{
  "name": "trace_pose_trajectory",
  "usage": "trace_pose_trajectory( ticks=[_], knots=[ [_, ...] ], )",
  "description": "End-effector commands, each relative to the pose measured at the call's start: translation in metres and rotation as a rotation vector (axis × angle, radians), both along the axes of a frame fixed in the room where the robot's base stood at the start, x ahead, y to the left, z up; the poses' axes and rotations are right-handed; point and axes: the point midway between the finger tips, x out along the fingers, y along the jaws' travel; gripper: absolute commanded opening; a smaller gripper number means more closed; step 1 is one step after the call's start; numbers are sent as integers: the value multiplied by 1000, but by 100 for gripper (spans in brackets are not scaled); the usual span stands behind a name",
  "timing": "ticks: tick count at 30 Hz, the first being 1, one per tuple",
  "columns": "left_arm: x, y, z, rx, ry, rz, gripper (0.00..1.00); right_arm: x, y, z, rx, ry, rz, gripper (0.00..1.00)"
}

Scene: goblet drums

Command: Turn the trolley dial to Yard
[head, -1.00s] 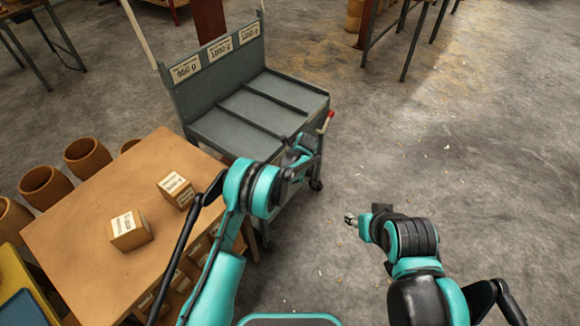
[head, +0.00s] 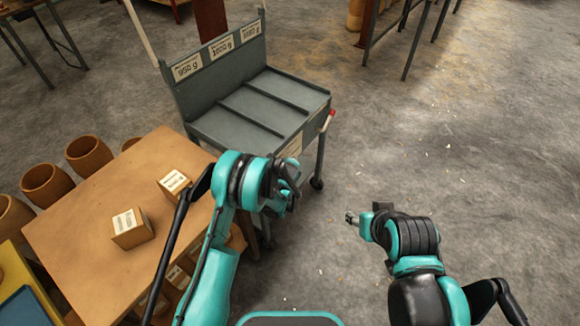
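The grey trolley (head: 252,112) stands at the upper centre of the head view. Its tray has three lanes, and its back board carries three weight labels. A pale plate (head: 293,146) shows on its near side, partly behind my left arm. I cannot make out a dial or its setting. My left gripper (head: 286,192) is just in front of the trolley's near side, mostly hidden by its own wrist, and I cannot tell whether it is open. My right gripper (head: 351,217) is over bare floor, right of the trolley, too small to judge; nothing shows in it.
A wooden table (head: 92,210) at the left bears two labelled blocks, a near one (head: 131,229) and a far one (head: 173,184). Brown pots (head: 44,185) stand behind it. A red-tipped lever (head: 328,118) sticks out at the trolley's right corner. The floor at right is clear.

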Motion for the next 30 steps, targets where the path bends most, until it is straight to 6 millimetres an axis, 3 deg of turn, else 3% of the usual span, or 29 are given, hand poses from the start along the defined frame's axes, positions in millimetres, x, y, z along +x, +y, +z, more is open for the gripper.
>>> trace_pose_trajectory(
  ticks=[11,12,13,14,24,30],
  knots=[
    [0,0,-1,-3,-1,0,11,0,0,0,0,0,0,48],
    [0,0,-1,-3,-1,0,51,0,0,0,0,0,0,48],
    [0,0,-1,-3,-1,0,59,0,0,0,0,0,0,48],
    [0,0,-1,-2,-2,1,60,0,0,0,0,0,0,48],
    [-2,0,2,-1,-2,0,60,0,0,0,0,0,0,48],
    [-23,1,23,0,-2,-1,60,0,0,0,0,0,0,48]
  ],
)
